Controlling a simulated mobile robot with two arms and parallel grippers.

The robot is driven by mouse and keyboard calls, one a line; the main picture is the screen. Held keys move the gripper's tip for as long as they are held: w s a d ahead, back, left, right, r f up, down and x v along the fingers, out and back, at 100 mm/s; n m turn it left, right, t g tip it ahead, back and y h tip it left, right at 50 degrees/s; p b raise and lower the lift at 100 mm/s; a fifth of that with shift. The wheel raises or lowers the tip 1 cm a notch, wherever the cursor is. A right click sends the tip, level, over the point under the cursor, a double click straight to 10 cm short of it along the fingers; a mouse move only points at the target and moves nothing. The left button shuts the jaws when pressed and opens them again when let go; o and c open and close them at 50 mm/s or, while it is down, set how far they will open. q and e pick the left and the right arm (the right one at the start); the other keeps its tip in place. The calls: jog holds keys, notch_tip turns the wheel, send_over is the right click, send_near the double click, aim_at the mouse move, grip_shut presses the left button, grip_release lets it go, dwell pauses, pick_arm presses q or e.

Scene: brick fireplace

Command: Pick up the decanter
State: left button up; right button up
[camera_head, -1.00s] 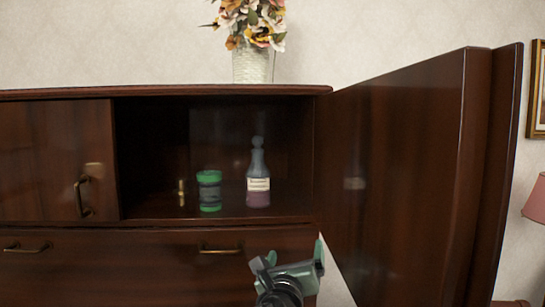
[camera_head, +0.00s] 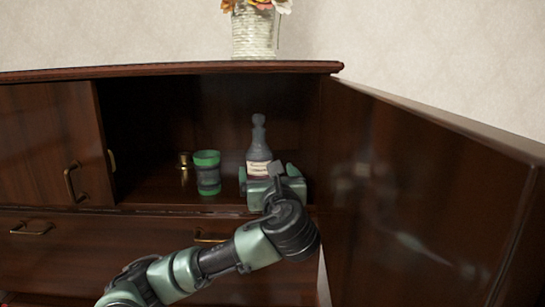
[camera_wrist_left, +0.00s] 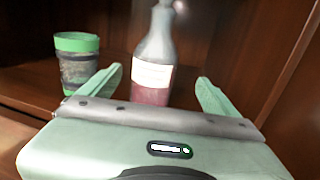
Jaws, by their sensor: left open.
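The decanter (camera_head: 259,146) stands upright on the shelf inside the open cabinet compartment. It has a grey-blue glass body, a round stopper, a pale label and dark reddish liquid low inside. In the left wrist view the decanter (camera_wrist_left: 154,60) stands ahead, between the two spread fingers. My left gripper (camera_head: 271,174) is open at the compartment's front and hides the decanter's lower part in the head view. In the wrist view the left gripper (camera_wrist_left: 158,88) has its fingertips just short of or beside the decanter; contact cannot be told. My right gripper is out of view.
A small brass-coloured item (camera_head: 184,168) is farther left. The open cabinet door (camera_head: 420,180) bounds the right side. A vase (camera_head: 254,34) stands on top.

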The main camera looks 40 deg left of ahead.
aim_at(259, 156)
pick_arm(q)
jog(key=shift+w+a+r, duration=0.35)
jog(key=shift+w+a+g, duration=0.25)
jog(key=shift+a+g, duration=0.05)
jog(key=a+r+p, duration=0.1)
jog(key=w+a+r+p, duration=0.1)
jog(key=a+p, duration=0.1)
jog(key=shift+a+p, duration=0.3)
jog(key=shift+w+a+f+p, duration=0.2)
jog(key=shift+w+a, duration=0.2)
jog(key=shift+w, duration=0.2)
jog(key=shift+w+a+f+p, duration=0.1)
jog(key=shift+w+a+f, duration=0.1)
jog(key=shift+w+a, duration=0.3)
jog(key=shift+s+d, duration=0.1)
jog(key=shift+s+r, duration=0.1)
jog(key=c, duration=1.9)
jog(key=shift+r, duration=0.15)
grip_shut()
